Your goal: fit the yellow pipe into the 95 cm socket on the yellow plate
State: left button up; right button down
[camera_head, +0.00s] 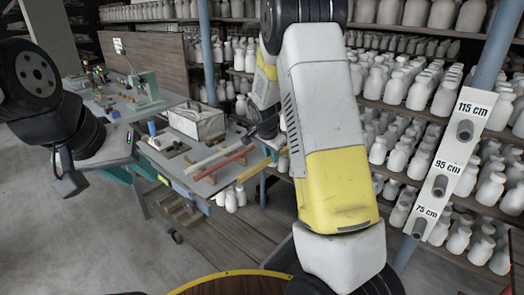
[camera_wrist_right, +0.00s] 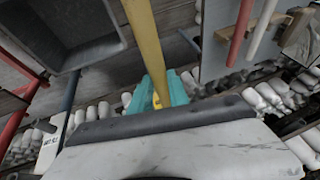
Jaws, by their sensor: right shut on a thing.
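The yellow pipe (camera_wrist_right: 147,45) runs up and away from the teal fingers of my right gripper (camera_wrist_right: 160,92), which are shut on it. In the head view the yellow pipe (camera_head: 256,170) slants along the near edge of the workbench, and my right gripper (camera_head: 277,145) is mostly hidden behind my forearm. A white plate (camera_head: 457,143) on a blue post at the right bears sockets marked 115, 95 and 75 cm. The 95 cm socket (camera_head: 439,186) is the middle one and looks empty. No yellow plate shows. My left gripper (camera_head: 68,180) is at the left, its fingers unclear.
The workbench (camera_head: 185,178) holds a red pipe (camera_head: 222,163), a white pipe (camera_head: 206,157) and a pale box (camera_head: 196,121). Shelves of white bottles (camera_head: 400,92) stand behind the plate. A grey tray (camera_wrist_right: 62,35) shows at upper left in the wrist view. Floor is clear at left.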

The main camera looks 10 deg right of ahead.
jog(key=shift+w+d, duration=1.05)
jog(key=shift+d, duration=0.25)
jog(key=shift+w+d, duration=1.05)
jog(key=shift+d, duration=0.3)
jog(key=shift+w+d, duration=1.05)
jog(key=shift+d, duration=0.25)
jog(key=c, duration=1.2)
grip_release()
jog(key=shift+v, duration=3.95)
jog(key=shift+s, duration=0.1)
jog(key=s+a+r+n+y, duration=0.2)
jog(key=s+a+r, duration=0.1)
jog(key=s+r, duration=0.55)
jog(key=s+a+r+n, duration=0.1)
jog(key=s+a+n, duration=0.1)
jog(key=s, duration=0.7)
jog(key=s+a+r+n+t+y, duration=0.1)
jog(key=s+a+r+n, duration=0.1)
jog(key=s, duration=0.7)
jog(key=s+a+r+n+y, duration=0.1)
jog(key=s+a+n, duration=0.3)
jog(key=s, duration=0.5)
jog(key=shift+s+a+r+n+t, duration=0.15)
jog(key=shift+s+a+n+t, duration=0.2)
jog(key=shift+n, duration=0.35)
